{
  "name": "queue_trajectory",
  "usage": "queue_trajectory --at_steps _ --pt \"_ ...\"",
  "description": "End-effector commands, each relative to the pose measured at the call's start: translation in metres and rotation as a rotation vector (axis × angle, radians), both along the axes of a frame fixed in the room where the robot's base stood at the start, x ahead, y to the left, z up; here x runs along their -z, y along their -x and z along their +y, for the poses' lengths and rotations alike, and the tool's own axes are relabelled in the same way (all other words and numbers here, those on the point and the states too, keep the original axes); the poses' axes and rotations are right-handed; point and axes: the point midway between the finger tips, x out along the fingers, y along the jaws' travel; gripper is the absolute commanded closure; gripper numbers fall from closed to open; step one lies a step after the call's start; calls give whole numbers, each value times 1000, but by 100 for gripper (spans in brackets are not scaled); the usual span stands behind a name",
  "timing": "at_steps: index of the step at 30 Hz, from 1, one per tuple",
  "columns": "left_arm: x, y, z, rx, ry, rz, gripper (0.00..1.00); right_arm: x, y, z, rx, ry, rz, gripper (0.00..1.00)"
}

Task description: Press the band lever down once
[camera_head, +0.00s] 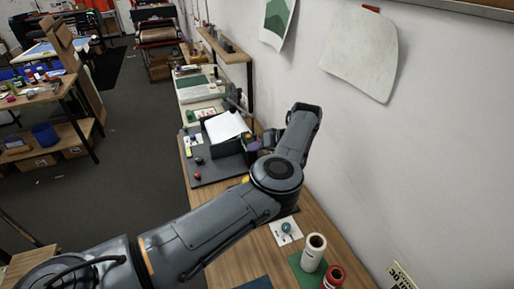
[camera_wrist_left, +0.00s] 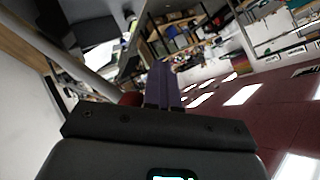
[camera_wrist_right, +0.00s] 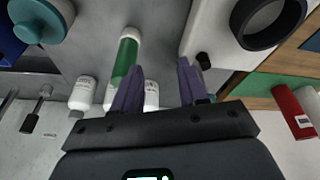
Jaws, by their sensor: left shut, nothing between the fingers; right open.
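A dark machine (camera_head: 230,148) with white paper (camera_head: 226,126) on it stands on a dark board (camera_head: 212,173) on the bench. A red knob-like piece (camera_head: 197,176) and a small black piece show at its front left; I cannot tell which part is the band lever. My left gripper (camera_head: 252,143) is at the machine's right side, its purple fingers partly hidden by my arm; I cannot tell if they touch it. In the left wrist view its fingers (camera_wrist_left: 162,84) are shut and empty, with something red behind them. My right gripper (camera_wrist_right: 156,78) is open and empty, outside the head view.
White and red rolls (camera_head: 314,252) stand on a green mat near the front of the bench. The wall borders the bench on the right. Right wrist view shows a green-and-white bottle (camera_wrist_right: 126,55), white bottles (camera_wrist_right: 84,94) and a red roll (camera_wrist_right: 294,110).

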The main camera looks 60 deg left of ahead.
Motion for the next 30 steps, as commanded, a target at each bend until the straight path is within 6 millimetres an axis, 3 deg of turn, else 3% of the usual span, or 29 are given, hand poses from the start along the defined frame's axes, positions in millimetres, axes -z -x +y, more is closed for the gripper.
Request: queue_trajectory --at_steps 1,10,20,26,30 --pt "-17 -41 -2 66 -61 -100 100 2 0 0 1 -1 0 57" --pt "-27 -55 -5 66 -63 -105 100 10 0 2 5 -7 0 57" --pt "-33 -57 -5 63 -70 -104 100 11 2 -1 4 -1 5 57" --pt "-28 -55 -4 57 -65 -97 100 6 -8 3 -2 -7 -23 57" --pt "-27 -62 -4 62 -64 -99 100 17 -4 1 3 -5 -12 57"
